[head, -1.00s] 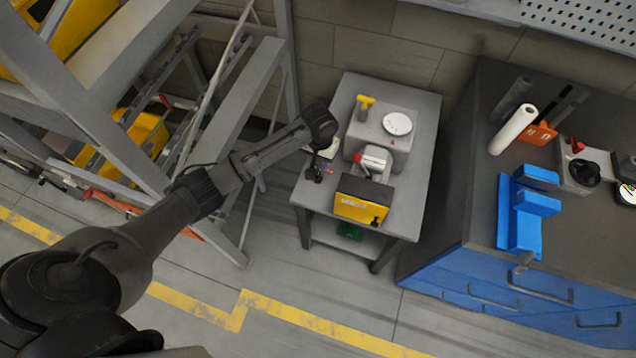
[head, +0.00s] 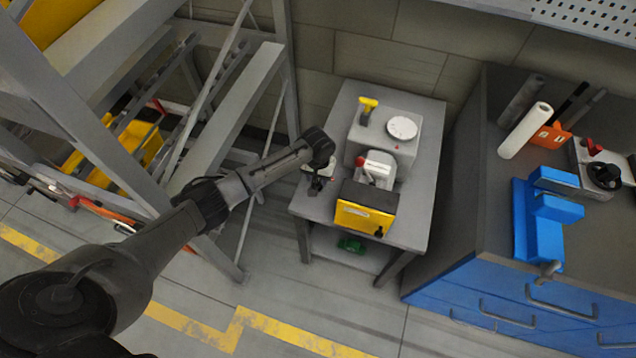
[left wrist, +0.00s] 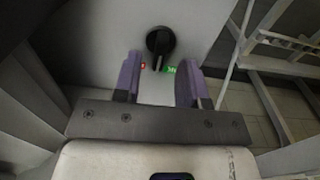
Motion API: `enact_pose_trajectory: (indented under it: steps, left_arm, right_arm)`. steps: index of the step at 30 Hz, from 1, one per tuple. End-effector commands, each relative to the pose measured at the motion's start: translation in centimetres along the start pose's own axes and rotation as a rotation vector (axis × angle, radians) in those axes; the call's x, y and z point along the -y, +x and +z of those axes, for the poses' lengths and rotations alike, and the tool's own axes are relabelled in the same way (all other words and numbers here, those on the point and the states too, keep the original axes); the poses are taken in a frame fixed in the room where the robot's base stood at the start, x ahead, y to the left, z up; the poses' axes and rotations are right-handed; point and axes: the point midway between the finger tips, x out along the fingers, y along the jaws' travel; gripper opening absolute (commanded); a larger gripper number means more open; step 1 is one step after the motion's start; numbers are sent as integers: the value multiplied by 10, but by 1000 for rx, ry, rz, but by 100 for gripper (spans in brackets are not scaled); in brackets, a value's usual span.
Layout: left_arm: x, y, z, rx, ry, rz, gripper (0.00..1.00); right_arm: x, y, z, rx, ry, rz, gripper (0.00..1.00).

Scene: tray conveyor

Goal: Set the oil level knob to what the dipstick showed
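A black round knob (left wrist: 158,42) with a pointer shows in the left wrist view on a pale grey panel. Its pointer hangs downward in that view, between a small red mark (left wrist: 143,66) and a green mark (left wrist: 171,69). My left gripper (left wrist: 159,78) is open, its two purple-grey fingers apart, with the knob beyond and between the tips, apparently not gripped. In the head view the left gripper (head: 317,183) is over the left side of the grey cart. A yellow T-shaped handle (head: 367,106), possibly the dipstick, stands upright on a grey block (head: 373,137). My right gripper is not in view.
The block carries a white dial (head: 402,128). A yellow and black box (head: 364,216) stands at the front of the cart (head: 422,190). A grey metal rack (head: 235,105) is close on the left. A blue workbench (head: 480,275) with a blue vise (head: 540,220) stands right.

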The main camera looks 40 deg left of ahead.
Motion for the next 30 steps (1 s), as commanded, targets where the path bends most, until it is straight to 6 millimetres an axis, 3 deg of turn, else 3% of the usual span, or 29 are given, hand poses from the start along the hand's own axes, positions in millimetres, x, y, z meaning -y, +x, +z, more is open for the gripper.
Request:
enact_pose_trajectory:
  steps: [6,19,30]
  left_arm:
    - [0,20,0,0,0,-1,38]
    - [0,23,0,0,0,-1,38]
    - [0,23,0,0,0,-1,3]
  right_arm:
    - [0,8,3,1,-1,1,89]
    - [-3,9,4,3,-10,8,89]
    - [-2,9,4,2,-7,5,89]
